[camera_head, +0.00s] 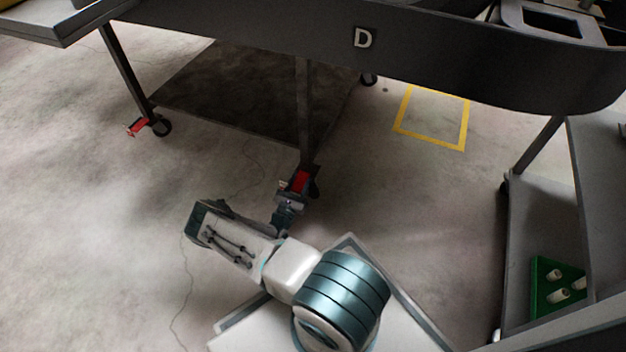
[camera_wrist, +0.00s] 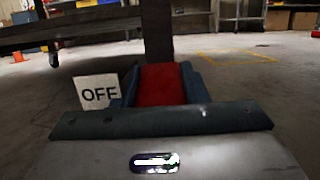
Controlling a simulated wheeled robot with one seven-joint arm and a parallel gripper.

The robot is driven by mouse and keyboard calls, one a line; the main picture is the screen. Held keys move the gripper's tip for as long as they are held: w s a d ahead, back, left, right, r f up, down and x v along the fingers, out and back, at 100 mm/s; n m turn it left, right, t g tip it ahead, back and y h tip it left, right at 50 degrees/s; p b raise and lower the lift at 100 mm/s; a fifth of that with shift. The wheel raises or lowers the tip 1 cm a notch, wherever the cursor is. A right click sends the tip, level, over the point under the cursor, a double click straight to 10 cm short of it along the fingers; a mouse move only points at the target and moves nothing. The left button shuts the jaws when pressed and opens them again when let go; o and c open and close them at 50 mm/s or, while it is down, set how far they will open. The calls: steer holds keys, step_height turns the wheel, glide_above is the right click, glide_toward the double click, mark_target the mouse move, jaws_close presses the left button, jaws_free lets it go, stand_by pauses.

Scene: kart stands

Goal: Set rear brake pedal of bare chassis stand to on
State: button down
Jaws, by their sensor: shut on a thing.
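A dark stand marked D (camera_head: 364,38) spans the top of the head view. The red brake pedal (camera_head: 301,180) sits at the foot of its nearer leg. My gripper (camera_head: 291,196) is low at this pedal. In the wrist view, the red pedal (camera_wrist: 162,84) lies between the blue fingers of my gripper (camera_wrist: 160,98), which is shut on it. A white OFF label (camera_wrist: 97,92) shows just left of the fingers. A second red pedal (camera_head: 138,127) is at the caster of the left leg. The pedal's front end is hidden behind my gripper.
A grey cart (camera_head: 545,205) with a green holder (camera_head: 556,286) stands at the right. A lower shelf (camera_head: 235,92) hangs under the stand. A yellow floor square (camera_head: 433,117) lies behind the leg. The concrete floor at left is clear.

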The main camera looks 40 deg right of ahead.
stand_by(0.4)
steer(key=c, duration=0.8)
jaws_free()
steer(key=shift+c, duration=0.2)
steer(key=p+v, duration=0.1)
steer(key=v, duration=0.3)
steer(key=p+v, duration=0.1)
steer(key=v, duration=0.4)
steer(key=p+v, duration=0.1)
steer(key=v, duration=0.4)
steer(key=shift+w+f, duration=0.1)
steer(key=shift+f, duration=0.15)
